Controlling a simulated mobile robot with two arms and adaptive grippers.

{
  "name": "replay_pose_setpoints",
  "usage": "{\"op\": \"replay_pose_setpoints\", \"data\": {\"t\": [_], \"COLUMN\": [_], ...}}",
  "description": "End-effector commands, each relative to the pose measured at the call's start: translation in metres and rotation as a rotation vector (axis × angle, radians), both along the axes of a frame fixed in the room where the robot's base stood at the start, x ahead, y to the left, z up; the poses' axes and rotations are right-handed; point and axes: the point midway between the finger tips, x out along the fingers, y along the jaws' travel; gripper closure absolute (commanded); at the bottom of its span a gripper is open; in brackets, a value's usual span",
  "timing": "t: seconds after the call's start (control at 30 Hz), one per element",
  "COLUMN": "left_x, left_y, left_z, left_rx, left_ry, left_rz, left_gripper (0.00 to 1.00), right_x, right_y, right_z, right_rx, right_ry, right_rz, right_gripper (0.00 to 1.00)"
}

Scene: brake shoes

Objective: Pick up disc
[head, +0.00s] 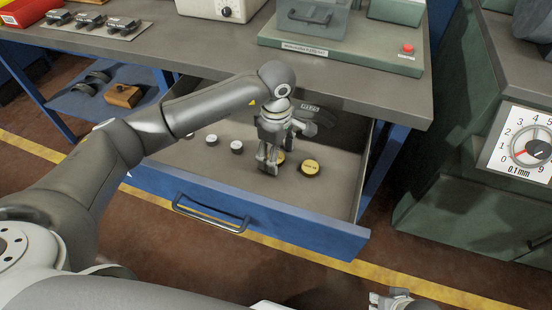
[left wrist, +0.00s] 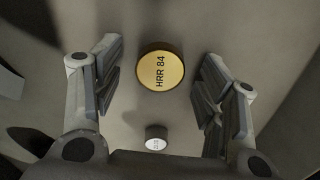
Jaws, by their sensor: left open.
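A round, gold-topped disc (left wrist: 161,70) marked HRR 84 lies on the drawer floor in the left wrist view, between my open finger pair and apart from both fingers. Smaller white-topped discs (head: 237,147) lie to the left; one small disc (left wrist: 156,139) also shows in the left wrist view. My right gripper (head: 400,300) is cut off at the bottom edge.
The blue drawer (head: 290,222) is pulled out under the grey bench (head: 175,50), whose edge overhangs its back. The drawer's front and side walls surround the discs. A dial gauge (head: 530,148) is at right. A lower shelf (head: 85,105) holds brake parts and a wooden block.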

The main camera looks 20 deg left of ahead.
Motion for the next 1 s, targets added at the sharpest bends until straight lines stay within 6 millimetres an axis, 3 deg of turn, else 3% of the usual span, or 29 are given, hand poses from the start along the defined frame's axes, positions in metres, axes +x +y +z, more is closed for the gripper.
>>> {"op": "replay_pose_setpoints", "data": {"t": [0.27,0.7,1.0], "left_x": [0.0001,0.0001,0.0011], "left_y": [-0.0001,-0.0001,-0.0002], "left_z": [-0.0034,-0.003,0.0048], "left_rx": [-0.001,-0.001,-0.002], "left_ry": [-0.001,-0.001,-0.004], "left_rz": [0.0,0.0,0.0], "left_gripper": [0.34,0.91,0.91], "right_x": [-0.0003,-0.0002,0.0003], "right_y": [-0.0002,-0.0004,-0.0001], "right_z": [0.0015,0.0012,0.0023], "right_rx": [-0.001,-0.001,0.001], "right_ry": [0.0,0.0,-0.002], "right_rz": [0.0,-0.001,-0.001], "right_gripper": [0.69,0.69,0.69]}}
